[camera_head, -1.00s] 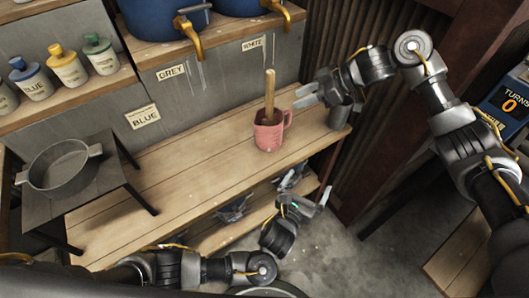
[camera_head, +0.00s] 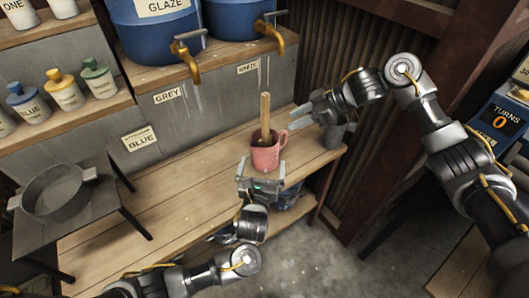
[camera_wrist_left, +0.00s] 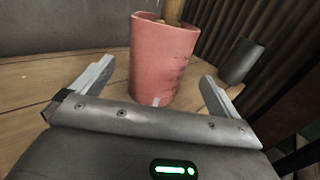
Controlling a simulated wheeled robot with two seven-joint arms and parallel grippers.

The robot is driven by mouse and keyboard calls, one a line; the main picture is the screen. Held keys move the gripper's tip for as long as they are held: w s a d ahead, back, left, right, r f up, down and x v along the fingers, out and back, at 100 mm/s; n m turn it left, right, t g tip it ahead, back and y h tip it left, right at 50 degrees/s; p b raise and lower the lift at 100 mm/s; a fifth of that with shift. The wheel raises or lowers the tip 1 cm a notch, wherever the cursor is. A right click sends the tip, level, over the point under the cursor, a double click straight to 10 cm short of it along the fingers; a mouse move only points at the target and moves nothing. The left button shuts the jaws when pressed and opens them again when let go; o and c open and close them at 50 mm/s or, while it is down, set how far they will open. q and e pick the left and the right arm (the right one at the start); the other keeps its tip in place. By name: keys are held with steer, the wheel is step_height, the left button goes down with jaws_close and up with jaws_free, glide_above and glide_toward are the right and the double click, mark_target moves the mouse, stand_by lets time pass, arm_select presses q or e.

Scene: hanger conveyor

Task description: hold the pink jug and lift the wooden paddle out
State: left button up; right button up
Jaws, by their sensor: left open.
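The pink jug (camera_head: 265,157) stands upright on the wooden bench, its handle toward the right. The wooden paddle (camera_head: 265,113) stands in it, its shaft rising above the rim; its lower end is hidden. My left gripper (camera_head: 262,169) is open at the jug's near side. In the left wrist view the jug (camera_wrist_left: 160,65) appears between the two fingers, with a visible gap on each side; the paddle's shaft (camera_wrist_left: 173,10) shows at the top. My right gripper (camera_head: 296,118) is open and empty, to the right of the paddle near the jug's rim.
A grey cup (camera_head: 341,136) stands right of the jug; it also shows in the left wrist view (camera_wrist_left: 241,61). Blue barrels with brass taps (camera_head: 277,40) are above and behind. A grey pan (camera_head: 57,193) sits on a stand at left. The bench left of the jug is clear.

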arm_select(q)
steer(key=w, duration=0.8)
steer(key=shift+d, duration=0.4)
steer(key=shift+c, duration=0.3)
